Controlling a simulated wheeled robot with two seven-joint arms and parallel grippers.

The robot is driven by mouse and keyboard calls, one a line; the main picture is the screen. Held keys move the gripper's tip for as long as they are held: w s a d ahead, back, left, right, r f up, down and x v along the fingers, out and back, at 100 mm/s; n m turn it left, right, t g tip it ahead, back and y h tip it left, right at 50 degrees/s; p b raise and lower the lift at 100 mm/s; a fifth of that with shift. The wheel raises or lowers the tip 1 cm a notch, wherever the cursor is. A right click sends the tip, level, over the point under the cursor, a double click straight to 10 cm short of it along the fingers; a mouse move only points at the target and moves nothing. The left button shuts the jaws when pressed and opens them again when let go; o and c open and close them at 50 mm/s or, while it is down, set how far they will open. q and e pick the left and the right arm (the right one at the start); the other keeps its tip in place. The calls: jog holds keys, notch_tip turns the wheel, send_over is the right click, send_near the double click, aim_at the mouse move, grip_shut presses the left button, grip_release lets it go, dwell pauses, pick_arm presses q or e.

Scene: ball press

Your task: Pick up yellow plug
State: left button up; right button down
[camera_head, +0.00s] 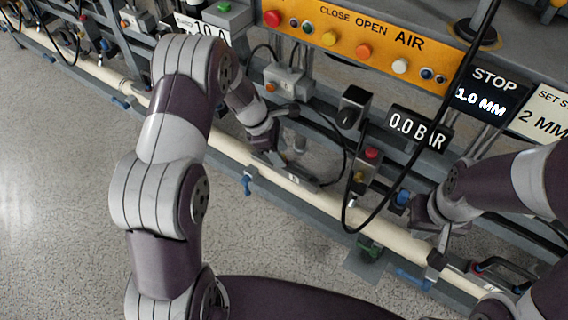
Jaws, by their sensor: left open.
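I cannot clearly pick out a yellow plug. A small yellow spot (359,177) shows on the dark grey box with a red button (371,153), near the middle of the view, and I cannot tell whether it is the plug. My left gripper (272,152) is open at the machine's front, left of that box and above the cream rail; its fingertips are small and partly hidden by the wrist. My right gripper (437,250) is low at the right, near the cream rail. I cannot tell whether its jaws are open or hold anything.
A long cream rail (230,148) runs diagonally along the machine's front. Above it are an orange button panel (365,50), a 0.0 BAR display (416,128) and a STOP display (483,93). A black cable (391,205) loops down between my grippers. The speckled floor (60,200) is clear at left.

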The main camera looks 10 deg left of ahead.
pick_arm(q)
grip_shut()
